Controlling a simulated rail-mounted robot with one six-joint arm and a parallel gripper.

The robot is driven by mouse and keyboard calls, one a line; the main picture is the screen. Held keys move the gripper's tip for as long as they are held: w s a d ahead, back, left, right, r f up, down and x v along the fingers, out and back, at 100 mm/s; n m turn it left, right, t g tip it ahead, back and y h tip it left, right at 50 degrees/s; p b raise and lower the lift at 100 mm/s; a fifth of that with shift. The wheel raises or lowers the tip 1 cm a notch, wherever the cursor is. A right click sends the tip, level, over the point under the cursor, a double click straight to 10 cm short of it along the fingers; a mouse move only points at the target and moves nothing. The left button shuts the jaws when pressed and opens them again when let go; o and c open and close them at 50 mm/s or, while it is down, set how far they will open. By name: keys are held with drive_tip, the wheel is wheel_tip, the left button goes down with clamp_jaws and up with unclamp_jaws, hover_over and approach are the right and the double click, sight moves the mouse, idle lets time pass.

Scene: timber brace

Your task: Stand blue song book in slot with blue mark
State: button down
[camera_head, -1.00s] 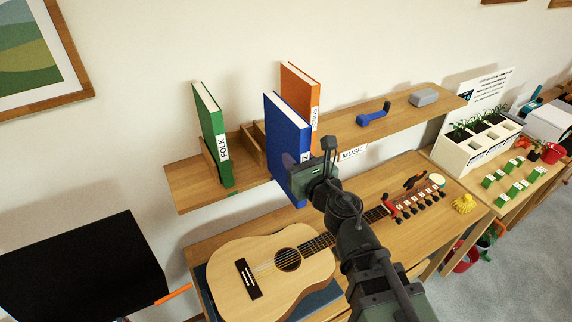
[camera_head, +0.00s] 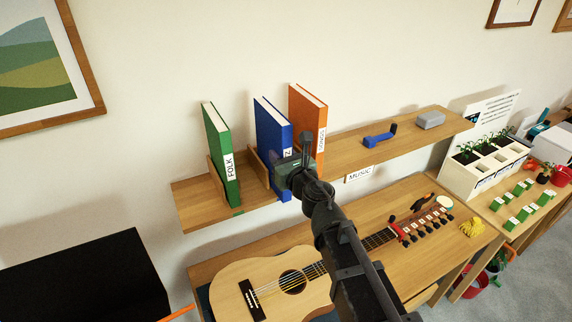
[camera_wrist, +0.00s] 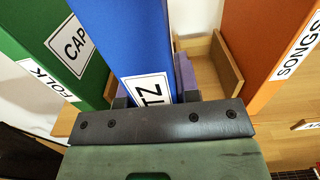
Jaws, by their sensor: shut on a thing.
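The blue song book (camera_head: 272,132) is upright between the green book (camera_head: 217,150) and the orange book (camera_head: 308,120) at the wall shelf (camera_head: 190,205). My gripper (camera_wrist: 152,92) is shut on the blue book's lower spine, by its white label ending in "TZ" (camera_wrist: 147,92). A wooden divider (camera_head: 259,168) stands just left of the blue book. Another wooden divider (camera_wrist: 226,66) shows to its right in the wrist view. The book's foot is partly behind my gripper, so I cannot tell whether it rests on the shelf. No blue mark shows.
A green mark (camera_head: 238,212) is on the shelf edge below the green book. A blue tool (camera_head: 380,137) and a grey box (camera_head: 430,120) lie on the shelf's right. A guitar (camera_head: 275,285) lies on the table below. A white planter (camera_head: 485,167) stands at right.

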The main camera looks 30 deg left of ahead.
drive_tip(key=shift+x, duration=2.6)
drive_tip(key=shift+f, duration=0.15)
drive_tip(key=c, duration=0.8)
unclamp_jaws()
drive_tip(key=v, duration=1.1)
drive_tip(key=shift+a, duration=0.1)
